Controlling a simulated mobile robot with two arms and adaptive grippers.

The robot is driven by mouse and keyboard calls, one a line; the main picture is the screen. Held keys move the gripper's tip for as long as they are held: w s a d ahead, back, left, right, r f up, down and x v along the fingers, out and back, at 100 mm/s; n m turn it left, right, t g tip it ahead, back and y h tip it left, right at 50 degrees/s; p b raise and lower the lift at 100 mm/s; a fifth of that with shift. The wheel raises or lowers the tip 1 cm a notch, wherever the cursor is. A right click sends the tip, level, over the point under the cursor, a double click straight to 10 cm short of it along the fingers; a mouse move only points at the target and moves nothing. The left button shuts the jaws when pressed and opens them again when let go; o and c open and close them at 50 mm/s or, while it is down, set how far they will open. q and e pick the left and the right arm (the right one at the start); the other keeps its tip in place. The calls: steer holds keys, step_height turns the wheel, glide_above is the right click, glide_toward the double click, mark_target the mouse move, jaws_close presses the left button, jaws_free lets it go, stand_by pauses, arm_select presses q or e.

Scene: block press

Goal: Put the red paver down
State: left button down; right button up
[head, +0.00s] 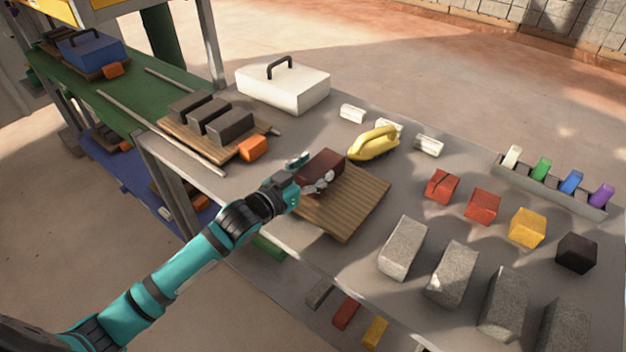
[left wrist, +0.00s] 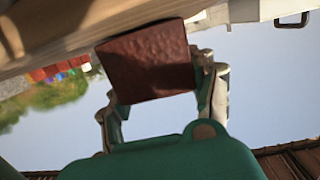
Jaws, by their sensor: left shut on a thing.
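In the left wrist view the paver (left wrist: 147,62) sits between the fingertips of the gripper (left wrist: 160,92). It is over the board or on it; whether it touches the wood is hard to tell. My right gripper is not in view.
A white case (head: 284,87) and a board with dark blocks (head: 217,125) are at the left. Grey blocks (head: 403,247) and coloured blocks (head: 482,206) fill the right. An orange block (head: 253,148) lies left of the paver.

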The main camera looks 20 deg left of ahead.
arm_select(q)
steer(key=shift+r, duration=0.1)
steer(key=c, duration=0.9)
jaws_free()
steer(key=shift+f, duration=0.25)
steer(key=o, duration=0.5)
steer(key=shift+s, duration=0.1)
steer(key=shift+o, duration=0.2)
steer(key=v, duration=1.2)
steer(key=shift+r, duration=0.1)
